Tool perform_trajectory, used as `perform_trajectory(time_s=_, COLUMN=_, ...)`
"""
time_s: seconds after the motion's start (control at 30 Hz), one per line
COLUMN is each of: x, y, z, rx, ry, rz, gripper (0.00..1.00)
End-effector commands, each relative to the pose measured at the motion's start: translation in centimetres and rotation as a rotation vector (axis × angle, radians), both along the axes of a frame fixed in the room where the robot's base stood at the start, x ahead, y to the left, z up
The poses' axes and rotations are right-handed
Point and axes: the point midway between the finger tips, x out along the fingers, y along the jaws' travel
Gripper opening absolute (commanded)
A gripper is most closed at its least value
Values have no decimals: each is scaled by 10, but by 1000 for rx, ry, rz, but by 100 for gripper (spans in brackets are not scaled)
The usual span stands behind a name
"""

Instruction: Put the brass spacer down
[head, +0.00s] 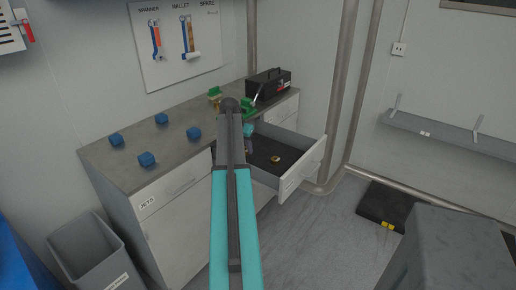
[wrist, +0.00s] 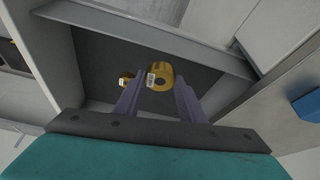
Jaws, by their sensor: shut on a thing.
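In the wrist view my gripper (wrist: 157,98) is shut on a brass spacer (wrist: 162,70), a ring with a white label. It is held over the dark floor of an open drawer (wrist: 205,85). A second brass piece (wrist: 125,79), also labelled, lies farther off in the drawer. In the head view the open drawer (head: 303,168) stands out from the grey cabinet, with a brass piece (head: 275,158) on its floor. My gripper (head: 249,146) is at the drawer's left side there, mostly hidden behind my arm, and the held spacer cannot be made out.
Several blue cubes (head: 194,133) stand on the cabinet top (head: 140,165). Green pieces (head: 247,105) and a black toolbox (head: 268,85) are toward its back. A grey bin (head: 85,250) stands at left. Much of the drawer floor around the brass piece is bare.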

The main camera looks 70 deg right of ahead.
Motion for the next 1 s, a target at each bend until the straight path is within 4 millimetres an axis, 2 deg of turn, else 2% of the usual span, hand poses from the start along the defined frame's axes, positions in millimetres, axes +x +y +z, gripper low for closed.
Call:
perform_trajectory(time_s=0.03, x=18, y=14, z=9, rx=-1, ry=-2, rz=37, gripper=7)
perform_trajectory(time_s=0.1, x=42, y=32, z=16, rx=0, ry=-2, rz=87, gripper=7)
perform_trajectory(time_s=0.4, x=132, y=114, z=46, rx=7, ry=-2, rz=303, gripper=7)
perform_trajectory(time_s=0.7, x=206, y=207, z=74, rx=9, ry=-1, rz=519, gripper=7)
perform_trajectory(time_s=1.0, x=264, y=308, z=102, rx=12, ry=-1, rz=736, gripper=7)
